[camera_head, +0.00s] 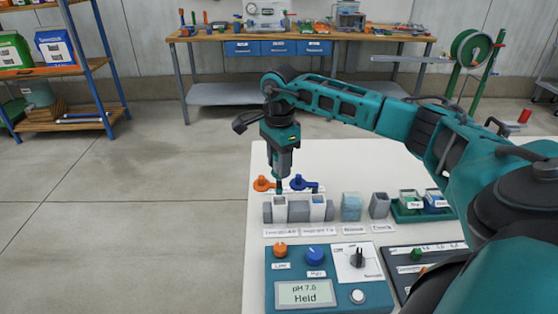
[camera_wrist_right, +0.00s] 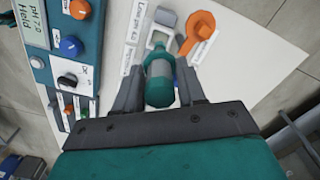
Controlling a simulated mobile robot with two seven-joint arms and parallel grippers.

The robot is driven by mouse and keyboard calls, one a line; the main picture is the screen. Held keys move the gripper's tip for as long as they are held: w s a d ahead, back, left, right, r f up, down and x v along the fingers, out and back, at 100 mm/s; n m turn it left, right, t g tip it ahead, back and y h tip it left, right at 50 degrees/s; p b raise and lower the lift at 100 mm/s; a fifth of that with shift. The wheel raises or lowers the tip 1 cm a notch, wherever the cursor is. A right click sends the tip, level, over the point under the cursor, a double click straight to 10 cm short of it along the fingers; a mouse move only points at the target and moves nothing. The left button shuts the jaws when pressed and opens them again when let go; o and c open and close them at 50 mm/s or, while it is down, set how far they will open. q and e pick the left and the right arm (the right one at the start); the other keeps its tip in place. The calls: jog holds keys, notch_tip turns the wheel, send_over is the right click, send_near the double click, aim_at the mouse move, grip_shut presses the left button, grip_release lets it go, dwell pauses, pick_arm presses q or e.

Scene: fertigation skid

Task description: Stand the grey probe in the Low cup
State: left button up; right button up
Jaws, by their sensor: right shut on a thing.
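In the right wrist view the probe (camera_wrist_right: 159,82) is teal with a greyish lower part and sits between the two fingers (camera_wrist_right: 158,78). A label by this cup seems to read "Low pH 4". A second cup (camera_head: 318,208) stands just right of it in the grey holder (camera_head: 299,212). My left gripper is not in view.
Behind the cups lie an orange lever piece (camera_head: 263,183) and a blue one (camera_head: 303,184). To the right are a light blue cup (camera_head: 351,207), a grey cup (camera_head: 379,206) and a green tray (camera_head: 403,216). In front is a meter panel (camera_head: 380,297) showing "pH 7.0 Held".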

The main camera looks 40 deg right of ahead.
aim_at(280, 192)
jog(key=shift+d+f, duration=0.1)
jog(key=shift+f, duration=0.45)
jog(key=shift+s+f+b, duration=0.1)
jog(key=shift+f+b, duration=0.3)
jog(key=shift+f, duration=0.35)
jog(key=shift+f+b, duration=2)
jog(key=shift+f, duration=0.95)
jog(key=o, duration=1.3)
jog(key=shift+r, duration=0.15)
